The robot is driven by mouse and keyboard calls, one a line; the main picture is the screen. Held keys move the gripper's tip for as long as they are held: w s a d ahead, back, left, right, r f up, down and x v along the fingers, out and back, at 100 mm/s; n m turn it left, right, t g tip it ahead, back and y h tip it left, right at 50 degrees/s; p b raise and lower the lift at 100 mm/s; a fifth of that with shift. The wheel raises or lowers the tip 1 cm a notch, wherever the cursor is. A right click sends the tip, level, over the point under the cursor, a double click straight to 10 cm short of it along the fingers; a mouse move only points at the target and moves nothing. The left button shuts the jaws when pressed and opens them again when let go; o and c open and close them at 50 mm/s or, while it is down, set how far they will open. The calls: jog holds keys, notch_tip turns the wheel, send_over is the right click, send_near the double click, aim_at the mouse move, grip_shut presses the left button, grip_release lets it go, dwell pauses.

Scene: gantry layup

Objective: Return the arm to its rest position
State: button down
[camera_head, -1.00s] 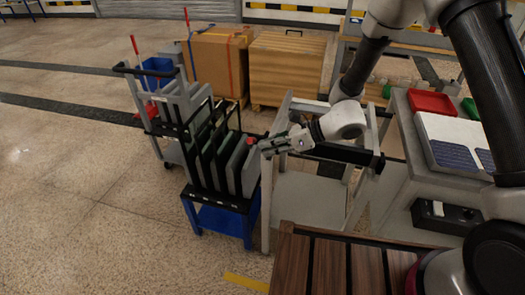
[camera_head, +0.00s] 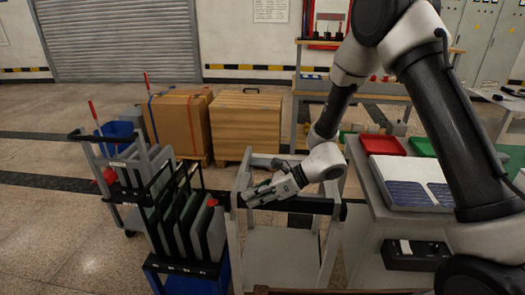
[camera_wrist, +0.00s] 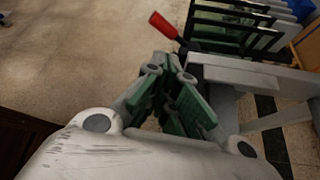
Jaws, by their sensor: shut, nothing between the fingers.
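My gripper (camera_head: 258,196) is at the end of my arm, which reaches in from the right in the head view. It is level with the top of a light grey frame stand (camera_head: 240,235) and just right of the rack of grey panels (camera_head: 190,225). The gripper is empty. In the wrist view its green-padded fingers (camera_wrist: 172,80) are together, with floor and part of the rack beyond them. I cannot tell the exact gap between the gripper and the stand.
A grey bench (camera_head: 372,215) with red tray (camera_head: 381,145), green tray (camera_head: 422,147) and blue-celled panel (camera_head: 402,180) is at the right. Cardboard box (camera_head: 178,122) and wooden crate (camera_head: 245,125) stand behind. A cart with a blue bin (camera_head: 118,130) is at left. Floor at far left is clear.

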jog(key=s+d+r+n+g+h, duration=0.3)
jog(key=s+d+n+g+h, duration=0.15)
jog(key=s+d+n, duration=0.7)
jog(key=s+d+r+n+t+h, duration=0.3)
jog(key=d+r, duration=0.8)
jog(key=d, duration=0.4)
jog(key=s+d+r+n+t+h, duration=0.3)
jog(key=d+r, duration=0.8)
jog(key=d, duration=0.4)
jog(key=n+t+h, duration=0.1)
jog(key=n+t, duration=0.1)
jog(key=t, duration=0.1)
jog(key=shift+s+d+r+n+t, duration=0.15)
jog(key=shift+d+r+n+t, duration=0.15)
jog(key=shift+d+n+t, duration=0.05)
